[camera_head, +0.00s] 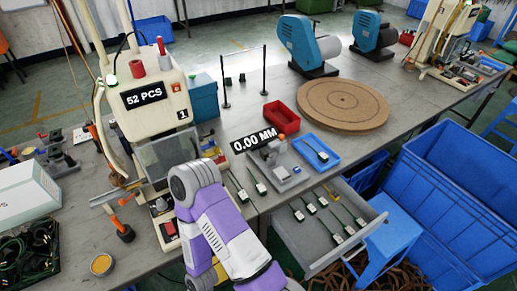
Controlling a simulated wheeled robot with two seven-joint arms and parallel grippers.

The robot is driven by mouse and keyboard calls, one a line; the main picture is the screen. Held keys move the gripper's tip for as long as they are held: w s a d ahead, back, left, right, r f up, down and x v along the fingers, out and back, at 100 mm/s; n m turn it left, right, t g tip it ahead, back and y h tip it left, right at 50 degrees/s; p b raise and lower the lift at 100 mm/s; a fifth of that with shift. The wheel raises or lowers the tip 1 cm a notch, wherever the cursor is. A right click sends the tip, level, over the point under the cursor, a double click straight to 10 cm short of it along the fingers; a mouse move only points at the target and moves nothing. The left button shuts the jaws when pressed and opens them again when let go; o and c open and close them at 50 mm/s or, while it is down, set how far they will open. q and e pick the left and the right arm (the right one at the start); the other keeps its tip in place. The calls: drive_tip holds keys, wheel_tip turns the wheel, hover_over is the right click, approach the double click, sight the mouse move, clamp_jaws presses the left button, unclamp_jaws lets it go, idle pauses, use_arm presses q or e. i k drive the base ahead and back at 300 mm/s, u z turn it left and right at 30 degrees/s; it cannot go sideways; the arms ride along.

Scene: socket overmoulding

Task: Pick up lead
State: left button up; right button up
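Two dark leads with pale ends, one at the left (238,186) and one beside it (257,179), lie on the grey table in front of the gauge labelled 0.00 MM. Another dark lead (318,151) lies in a small blue tray (333,163). Several similar leads (310,205) lie in an open grey drawer (318,242) at the table's front edge. A purple and white arm of mine rises from the bottom centre, left of the drawer. Neither gripper's fingers can be seen.
A press labelled 52 PCS (150,95) stands left of centre. A gauge stand (280,165) is behind the two table leads. A red bin (281,116), a round brown disc (343,104) and a large blue crate (460,200) are to the right. Coiled cables (28,252) fill a black tray at lower left.

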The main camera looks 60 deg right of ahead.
sight(322, 157)
drive_tip(key=u, duration=0.7)
drive_tip(key=k, duration=1.05)
drive_tip(key=z, duration=1.05)
